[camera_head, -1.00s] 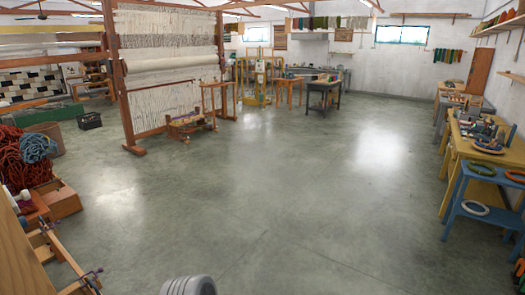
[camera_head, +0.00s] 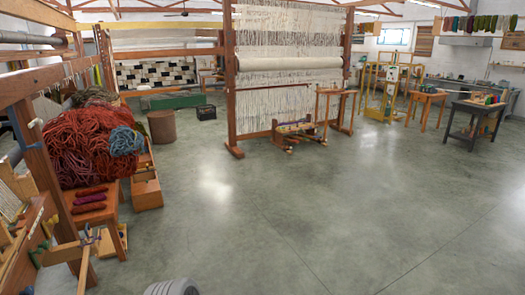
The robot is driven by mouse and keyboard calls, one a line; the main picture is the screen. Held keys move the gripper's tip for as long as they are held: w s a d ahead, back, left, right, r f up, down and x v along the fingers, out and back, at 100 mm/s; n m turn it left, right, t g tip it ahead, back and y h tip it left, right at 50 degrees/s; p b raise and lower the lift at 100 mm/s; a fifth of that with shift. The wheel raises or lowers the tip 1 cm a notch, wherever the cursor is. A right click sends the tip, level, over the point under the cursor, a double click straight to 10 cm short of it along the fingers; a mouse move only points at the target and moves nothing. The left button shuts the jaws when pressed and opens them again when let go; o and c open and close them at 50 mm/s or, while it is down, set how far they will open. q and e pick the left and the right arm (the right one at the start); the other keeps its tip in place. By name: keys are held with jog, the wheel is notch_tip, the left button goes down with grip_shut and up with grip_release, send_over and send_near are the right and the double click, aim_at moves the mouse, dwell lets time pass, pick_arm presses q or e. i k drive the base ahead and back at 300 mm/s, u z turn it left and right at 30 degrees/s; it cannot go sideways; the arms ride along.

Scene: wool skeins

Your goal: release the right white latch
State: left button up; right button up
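I cannot make out a white latch in the head view. A yellow upright frame (camera_head: 384,92) with a pale panel stands far back at the right, too small to show any latch. Neither of my grippers is in view.
A large loom (camera_head: 234,95) stands at the back middle. At left are a heap of red yarn (camera_head: 85,150), a small wooden bench with skeins (camera_head: 92,207) and wooden boxes (camera_head: 146,190). A dark table (camera_head: 470,118) stands at right. The grey floor (camera_head: 300,220) ahead is wide and clear.

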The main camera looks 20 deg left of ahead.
aim_at(36, 120)
jog(key=u, duration=0.85)
jog(key=i, duration=1.65)
jog(key=u, duration=1.3)
jog(key=i, duration=0.2)
jog(key=u, duration=0.3)
